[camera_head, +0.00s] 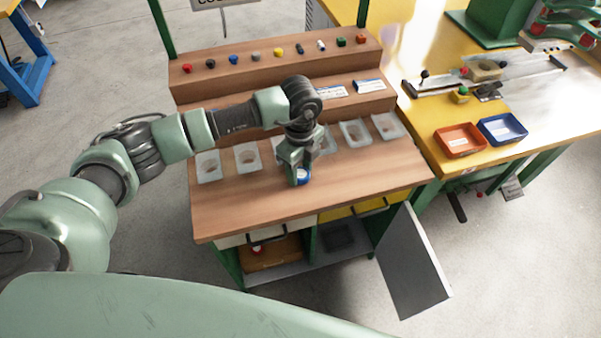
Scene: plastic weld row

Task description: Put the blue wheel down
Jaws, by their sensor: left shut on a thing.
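My left gripper (301,181) points down over the front middle of the wooden workbench (250,200). It is shut on the blue wheel (304,175), of which a blue and white part shows between the fingers. The wheel is low, at or just above the bench top; I cannot tell whether it touches. My right gripper is not in view.
Clear square trays (208,166) stand in a row behind the gripper. Small coloured pieces (233,59) line the upper shelf. An orange bin (460,140) and a blue bin (502,129) sit on the yellow table at right. A grey door (412,265) hangs open below. The bench front is clear.

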